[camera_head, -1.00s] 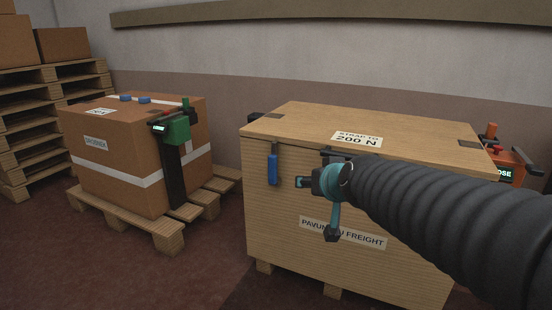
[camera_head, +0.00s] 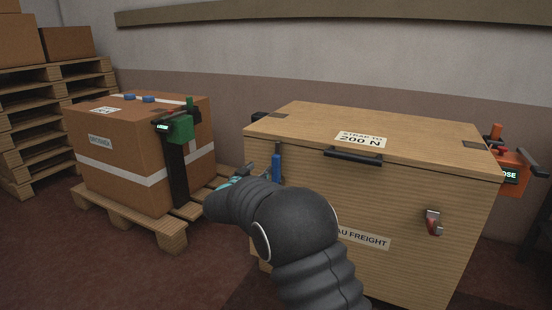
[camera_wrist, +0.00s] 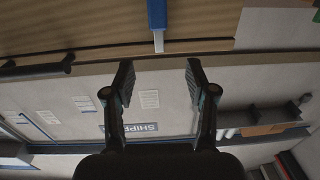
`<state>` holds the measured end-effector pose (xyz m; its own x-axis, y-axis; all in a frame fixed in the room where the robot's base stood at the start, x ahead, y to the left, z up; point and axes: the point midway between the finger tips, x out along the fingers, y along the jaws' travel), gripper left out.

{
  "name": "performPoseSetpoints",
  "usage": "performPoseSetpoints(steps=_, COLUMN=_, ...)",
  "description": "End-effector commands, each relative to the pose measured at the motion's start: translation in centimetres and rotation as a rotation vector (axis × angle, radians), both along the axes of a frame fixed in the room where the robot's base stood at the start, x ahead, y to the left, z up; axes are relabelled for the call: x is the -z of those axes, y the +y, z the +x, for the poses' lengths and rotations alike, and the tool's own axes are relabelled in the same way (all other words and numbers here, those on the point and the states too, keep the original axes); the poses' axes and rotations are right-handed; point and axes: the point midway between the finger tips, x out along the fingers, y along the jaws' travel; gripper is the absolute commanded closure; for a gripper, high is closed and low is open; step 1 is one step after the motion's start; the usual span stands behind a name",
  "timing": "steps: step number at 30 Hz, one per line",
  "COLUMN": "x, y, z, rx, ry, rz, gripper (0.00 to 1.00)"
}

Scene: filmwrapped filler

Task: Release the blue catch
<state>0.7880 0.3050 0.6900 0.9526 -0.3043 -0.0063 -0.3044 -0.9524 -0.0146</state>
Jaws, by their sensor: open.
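The blue catch (camera_head: 277,162) is on the front of the wooden crate (camera_head: 390,195), near its upper left corner. In the wrist view the blue catch (camera_wrist: 157,15) comes in at the top centre, with a pale metal end. My gripper (camera_wrist: 160,82) is open there, its two dark fingers apart and nothing between them. The catch lies beyond the fingertips, in line with the gap. In the head view my wrist covers most of the gripper.
A red catch (camera_head: 433,222) is on the crate's front right, and a black handle (camera_head: 352,156) at the lid's front edge. A strapped carton (camera_head: 120,150) with a green device (camera_head: 180,129) stands on a pallet at left. An orange device (camera_head: 511,170) is at the crate's right side.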

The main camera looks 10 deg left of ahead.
Motion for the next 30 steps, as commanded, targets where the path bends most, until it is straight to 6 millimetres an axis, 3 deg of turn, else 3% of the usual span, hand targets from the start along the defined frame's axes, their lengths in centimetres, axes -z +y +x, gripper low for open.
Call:
performPoseSetpoints(steps=8, x=1.3, y=0.0, z=0.9, rx=0.043, ry=-0.001, rz=-0.016, gripper=0.44)
performPoseSetpoints(steps=24, x=1.3, y=-3.2, z=9.8, rx=0.041, ry=-0.001, rz=-0.016, gripper=0.44)
performPoseSetpoints(steps=30, x=1.2, y=-4.0, z=12.0, rx=0.040, ry=-0.002, rz=-0.016, gripper=0.44)
